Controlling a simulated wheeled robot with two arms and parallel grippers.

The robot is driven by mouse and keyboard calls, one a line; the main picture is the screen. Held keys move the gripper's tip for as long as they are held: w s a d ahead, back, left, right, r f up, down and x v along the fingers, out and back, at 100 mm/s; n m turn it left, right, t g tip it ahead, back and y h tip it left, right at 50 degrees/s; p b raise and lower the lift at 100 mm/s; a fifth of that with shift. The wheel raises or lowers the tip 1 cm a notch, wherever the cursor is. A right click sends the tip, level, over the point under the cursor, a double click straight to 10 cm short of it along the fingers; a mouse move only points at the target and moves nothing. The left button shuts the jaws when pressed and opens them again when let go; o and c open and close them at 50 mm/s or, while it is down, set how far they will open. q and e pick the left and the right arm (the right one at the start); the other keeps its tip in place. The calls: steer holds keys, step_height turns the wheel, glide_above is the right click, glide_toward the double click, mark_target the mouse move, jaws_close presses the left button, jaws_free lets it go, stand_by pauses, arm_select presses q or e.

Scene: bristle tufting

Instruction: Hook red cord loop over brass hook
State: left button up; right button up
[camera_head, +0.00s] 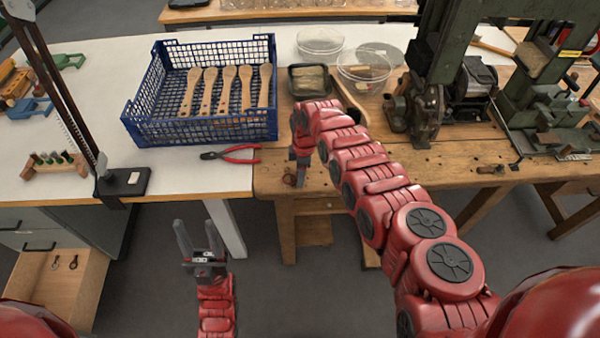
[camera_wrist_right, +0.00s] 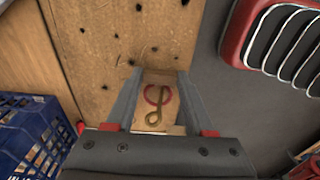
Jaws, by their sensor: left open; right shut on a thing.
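My right gripper (camera_wrist_right: 158,84) is low over the front edge of the workbench. In the right wrist view its fingers are shut on a tan wooden piece (camera_wrist_right: 151,78). A red cord loop (camera_wrist_right: 166,93) and a brass hook (camera_wrist_right: 154,119) show between the fingers, in front of that piece. The loop and the hook's shank overlap in this view; I cannot tell whether the loop is over the hook or only in line with it. In the head view the red wrist hides most of this. My left gripper (camera_head: 188,238) is open and empty above the floor, in front of the white table.
A blue crate (camera_head: 200,132) with several wooden paddles stands left of my right arm. Red-handled pliers (camera_head: 240,148) lie before it. Glass dishes (camera_head: 322,42) and a dark tray (camera_head: 310,80) are behind. Green machines (camera_head: 425,110) stand at the right. A drawer (camera_head: 50,290) is open at lower left.

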steer(key=shift+f+b, duration=0.45)
steer(key=shift+b, duration=0.05)
stand_by(0.4)
steer(key=o, duration=1.6)
steer(key=shift+c, duration=0.2)
steer(key=shift+r, duration=0.1)
step_height(320, 180, up, 10)
steer(key=p, duration=0.9)
steer(key=shift+r, duration=0.2)
steer(key=shift+s+f, duration=0.1)
